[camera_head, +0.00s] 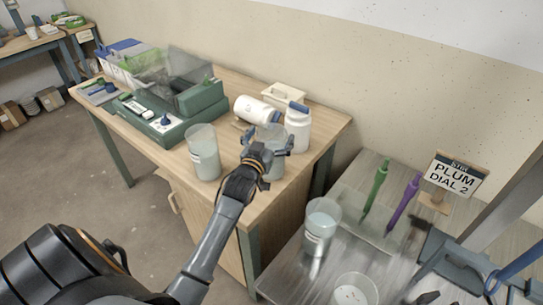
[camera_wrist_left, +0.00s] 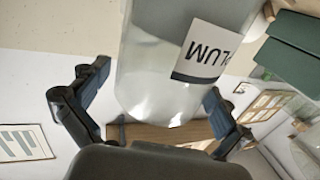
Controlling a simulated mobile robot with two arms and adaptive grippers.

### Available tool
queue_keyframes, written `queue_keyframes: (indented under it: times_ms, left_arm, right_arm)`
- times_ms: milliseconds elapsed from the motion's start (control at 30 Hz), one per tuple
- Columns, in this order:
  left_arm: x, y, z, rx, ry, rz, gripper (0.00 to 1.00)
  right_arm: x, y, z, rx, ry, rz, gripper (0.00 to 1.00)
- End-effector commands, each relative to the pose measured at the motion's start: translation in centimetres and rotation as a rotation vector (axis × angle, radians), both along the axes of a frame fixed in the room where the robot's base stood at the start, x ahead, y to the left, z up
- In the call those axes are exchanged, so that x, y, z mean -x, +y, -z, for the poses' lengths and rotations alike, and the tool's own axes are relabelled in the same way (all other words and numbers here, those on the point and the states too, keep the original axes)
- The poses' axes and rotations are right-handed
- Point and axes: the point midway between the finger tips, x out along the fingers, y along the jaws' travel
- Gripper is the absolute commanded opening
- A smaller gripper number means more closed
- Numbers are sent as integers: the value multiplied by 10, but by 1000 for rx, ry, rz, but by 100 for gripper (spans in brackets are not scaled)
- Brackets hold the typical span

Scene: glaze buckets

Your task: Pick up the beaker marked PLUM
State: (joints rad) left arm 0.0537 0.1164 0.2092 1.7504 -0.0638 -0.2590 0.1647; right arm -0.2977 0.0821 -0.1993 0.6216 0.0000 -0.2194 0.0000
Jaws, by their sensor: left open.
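The beaker marked PLUM (camera_wrist_left: 165,75) is clear, with a pale content and a white label that reads PLUM upside down in the left wrist view. It stands between the spread fingers of my left gripper (camera_head: 269,143), which is open around it. In the head view this beaker (camera_head: 277,172) is on the wooden table, partly hidden behind my gripper and wrist. Whether either finger touches the glass I cannot tell. My right gripper is not in view.
A similar beaker (camera_head: 203,158) stands close on the left. A lying white bottle (camera_head: 254,110) and an upright one (camera_head: 297,130) are close behind. A green balance (camera_head: 175,115) stands further left. The grey bench holds another beaker (camera_head: 320,222) and a PLUM DIAL 2 sign (camera_head: 456,176).

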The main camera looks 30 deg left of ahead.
Motion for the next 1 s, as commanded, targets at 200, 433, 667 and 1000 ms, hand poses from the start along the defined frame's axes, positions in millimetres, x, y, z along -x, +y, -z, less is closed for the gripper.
queue_keyframes:
  times_ms: [200, 433, 667, 1000]
  left_arm:
    - [0, 0, 0, 0, 0, 0, 71]
    - [0, 0, 0, 0, 0, 0, 25]
    - [0, 0, -4, -2, -8, 0, 15]
    - [0, 0, -10, -3, -9, 0, 15]
  right_arm:
    - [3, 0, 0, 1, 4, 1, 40]
    - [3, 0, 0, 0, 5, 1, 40]
    - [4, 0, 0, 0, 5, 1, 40]
    - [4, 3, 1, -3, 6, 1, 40]
